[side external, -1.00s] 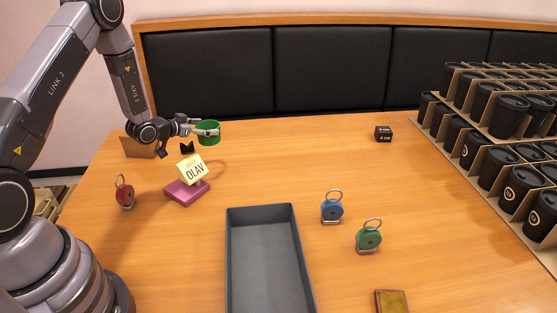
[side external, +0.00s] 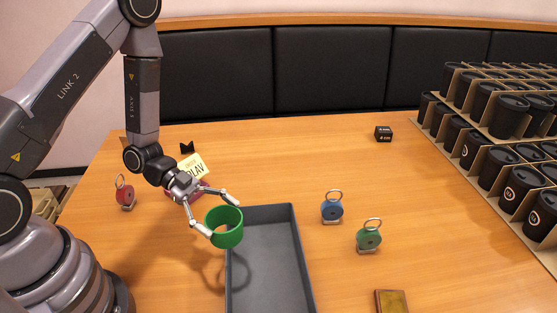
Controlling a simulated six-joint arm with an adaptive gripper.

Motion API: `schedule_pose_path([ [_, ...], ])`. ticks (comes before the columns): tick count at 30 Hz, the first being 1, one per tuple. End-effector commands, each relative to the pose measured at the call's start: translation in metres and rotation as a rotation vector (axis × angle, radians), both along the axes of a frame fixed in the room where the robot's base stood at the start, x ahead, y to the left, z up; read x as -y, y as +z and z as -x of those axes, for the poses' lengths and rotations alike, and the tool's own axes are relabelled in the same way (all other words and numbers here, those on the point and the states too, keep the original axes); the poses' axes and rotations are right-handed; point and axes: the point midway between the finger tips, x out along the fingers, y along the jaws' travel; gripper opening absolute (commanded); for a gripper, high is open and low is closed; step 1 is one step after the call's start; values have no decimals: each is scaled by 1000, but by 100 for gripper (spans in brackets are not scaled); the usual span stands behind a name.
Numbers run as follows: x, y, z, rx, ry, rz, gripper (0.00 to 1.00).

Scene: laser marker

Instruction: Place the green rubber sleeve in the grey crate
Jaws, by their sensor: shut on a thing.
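The green rubber sleeve (side external: 225,228) is an open ring, held in the air at the left edge of the grey crate in the picture. My gripper (side external: 219,212) is shut on it, with one finger at its back rim and one at its left side. The grey crate (side external: 300,262) is a long, open, empty tray on the table. The sleeve and fingers hide part of its left wall and back left corner. A shadow falls on the crate floor and the table beside it.
A yellow name card on a pink base (side external: 194,167) stands behind my gripper, partly hidden. A red tag (side external: 125,194) is at left. Blue (side external: 332,208) and green (side external: 368,237) ringed tags stand right of the crate. Stacked black cups (side external: 500,150) fill the far right.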

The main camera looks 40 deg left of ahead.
Motion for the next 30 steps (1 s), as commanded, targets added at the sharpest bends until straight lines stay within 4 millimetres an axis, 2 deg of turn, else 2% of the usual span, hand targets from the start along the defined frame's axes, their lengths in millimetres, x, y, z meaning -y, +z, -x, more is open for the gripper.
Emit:
schedule_pose_path([
  [1, 9, 3, 18, -1, -90, 0, 49],
  [4, 19, 8, 47, 1, -229, -1, 49],
  [7, 24, 11, 65, 1, -314, -1, 49],
  [10, 28, 10, 68, 1, -353, -2, 49],
  [14, 44, -1, 51, 3, -363, -1, 49],
  [21, 82, -29, 1, 4, -361, -1, 49],
  [27, 100, -67, -24, -2, -356, -1, 49],
  [30, 105, -77, -31, -1, -354, -1, 49],
])
